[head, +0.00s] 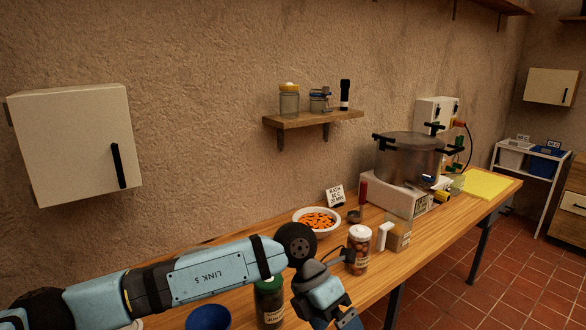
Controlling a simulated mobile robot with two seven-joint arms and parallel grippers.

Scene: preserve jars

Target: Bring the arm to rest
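My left arm reaches in from the left across the front of the wooden table (445,218). My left gripper (327,314) points down near the table's front edge, by a dark green jar (270,305). Its fingertips are cut off or blurred at the bottom of the head view, so I cannot tell whether it is open or holds anything. My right gripper is not in view.
A blue bowl (208,318), a white bowl of orange pieces (317,221), a filled jar (358,252) and a measuring jug (398,236) stand near the arm. Farther right are a large pot (410,158) and a yellow mat (488,184). A shelf (315,119) hangs above.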

